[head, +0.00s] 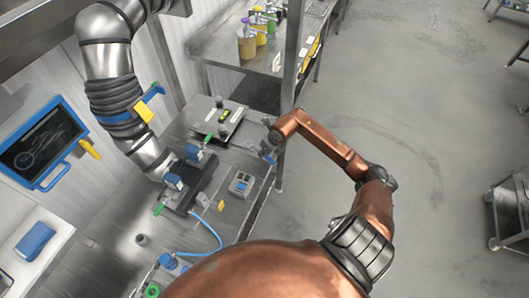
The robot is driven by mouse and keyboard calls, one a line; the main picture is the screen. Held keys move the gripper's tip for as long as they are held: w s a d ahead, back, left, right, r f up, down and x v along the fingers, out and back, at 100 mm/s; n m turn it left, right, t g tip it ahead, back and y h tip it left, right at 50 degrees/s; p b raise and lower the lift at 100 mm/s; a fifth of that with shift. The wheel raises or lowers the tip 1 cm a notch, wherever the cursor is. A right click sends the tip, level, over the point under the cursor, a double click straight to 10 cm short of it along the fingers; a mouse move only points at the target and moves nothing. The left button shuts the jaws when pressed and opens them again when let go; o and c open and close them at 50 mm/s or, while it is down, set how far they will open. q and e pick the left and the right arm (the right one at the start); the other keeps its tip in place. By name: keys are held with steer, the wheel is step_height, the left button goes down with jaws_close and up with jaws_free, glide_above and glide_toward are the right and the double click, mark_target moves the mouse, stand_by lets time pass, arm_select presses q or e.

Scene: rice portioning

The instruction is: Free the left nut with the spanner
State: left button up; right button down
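My copper-coloured arm reaches in from the lower right, and my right gripper (268,151) is at the right edge of the steel bench (262,188). The gripper is small and dark here; whether its fingers are open or hold anything cannot be told. My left gripper is not in view. On the bench, a dark fixture (205,187) carries two blue fittings, an upper one (194,152) and a lower one (173,182), with green pieces beside them. I cannot make out which part is the left nut, and I cannot identify a spanner.
A ribbed silver duct (110,62) comes down at the left of the fixture. A plate with dark knobs (236,118), a small grey box (241,184) and a blue hose (211,230) are on the bench. A screen (40,140) stands left. Open floor lies right.

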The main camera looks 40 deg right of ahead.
steer(key=shift+f, duration=0.25)
stand_by(0.6)
steer(key=shift+b, duration=0.3)
steer(key=shift+d, duration=0.2)
steer(key=shift+w+d+f+n+b, duration=0.1)
steer(key=shift+d+n+b, duration=0.5)
steer(key=shift+n+b, duration=0.3)
steer(key=shift+y, duration=0.3)
steer(key=shift+d, duration=0.1)
